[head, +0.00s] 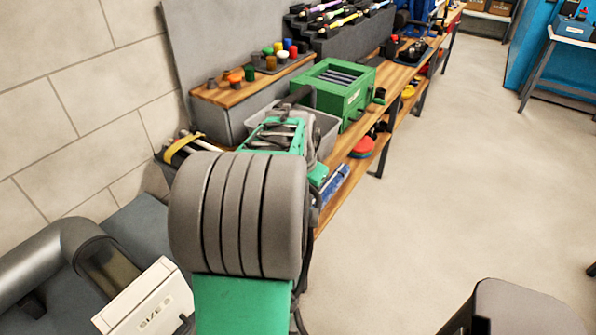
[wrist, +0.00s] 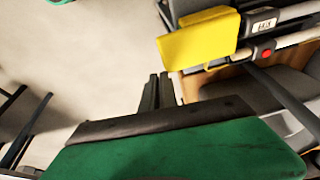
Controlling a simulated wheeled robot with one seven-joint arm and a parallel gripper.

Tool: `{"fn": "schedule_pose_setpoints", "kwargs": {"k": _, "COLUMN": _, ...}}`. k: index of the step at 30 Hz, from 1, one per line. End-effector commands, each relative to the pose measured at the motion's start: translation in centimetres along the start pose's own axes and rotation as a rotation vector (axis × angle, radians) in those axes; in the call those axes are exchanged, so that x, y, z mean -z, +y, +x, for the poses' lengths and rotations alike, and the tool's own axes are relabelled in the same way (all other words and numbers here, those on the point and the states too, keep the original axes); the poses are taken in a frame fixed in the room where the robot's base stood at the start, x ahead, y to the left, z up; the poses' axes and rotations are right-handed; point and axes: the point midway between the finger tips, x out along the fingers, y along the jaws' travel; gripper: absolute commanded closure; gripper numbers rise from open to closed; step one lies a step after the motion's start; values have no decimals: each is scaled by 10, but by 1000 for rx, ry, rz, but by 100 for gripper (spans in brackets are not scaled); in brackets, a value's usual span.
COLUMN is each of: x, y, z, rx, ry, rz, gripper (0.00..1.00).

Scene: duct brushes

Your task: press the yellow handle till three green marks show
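The yellow handle (wrist: 200,40) is a block-like grip in the upper middle of the wrist view, beside pale bars (wrist: 290,40). A small white label (wrist: 264,24) and a round red mark (wrist: 266,54) show on these bars. No green marks are visible on them. In the head view a curved yellow piece (head: 182,150) lies by pale rods at the wall end of the bench; it looks like the same handle. My gripper (wrist: 158,92) shows two dark fingers close together with nothing between them, below and left of the handle, apart from it. My arm hides much in the head view.
A green box (head: 345,95) with slots and a grey bin (head: 325,130) stand on the wooden bench (head: 400,95). A raised shelf (head: 235,95) holds several coloured cups. A clear tube with a white box (head: 150,305) is at lower left. The floor (head: 450,180) to the right is open.

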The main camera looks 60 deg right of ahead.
Motion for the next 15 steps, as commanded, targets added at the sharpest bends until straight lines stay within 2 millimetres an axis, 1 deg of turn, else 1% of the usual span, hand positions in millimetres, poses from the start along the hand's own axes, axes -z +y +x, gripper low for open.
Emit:
{"fn": "schedule_pose_setpoints", "kwargs": {"k": 5, "x": 9, "y": -4, "z": -34, "rx": 2, "ry": 0, "rz": -5, "gripper": 100}}
{"fn": "schedule_pose_setpoints", "kwargs": {"k": 6, "x": 11, "y": -5, "z": -44, "rx": 3, "ry": 1, "rz": -7, "gripper": 100}}
{"fn": "schedule_pose_setpoints", "kwargs": {"k": 7, "x": 12, "y": -4, "z": -48, "rx": 4, "ry": 3, "rz": -7, "gripper": 100}}
{"fn": "schedule_pose_setpoints", "kwargs": {"k": 8, "x": 10, "y": -1, "z": -51, "rx": 4, "ry": 4, "rz": -6, "gripper": 100}}
{"fn": "schedule_pose_setpoints", "kwargs": {"k": 12, "x": 10, "y": 10, "z": -84, "rx": 5, "ry": 6, "rz": -5, "gripper": 100}}
{"fn": "schedule_pose_setpoints", "kwargs": {"k": 15, "x": 10, "y": 16, "z": -105, "rx": 5, "ry": 5, "rz": -6, "gripper": 100}}
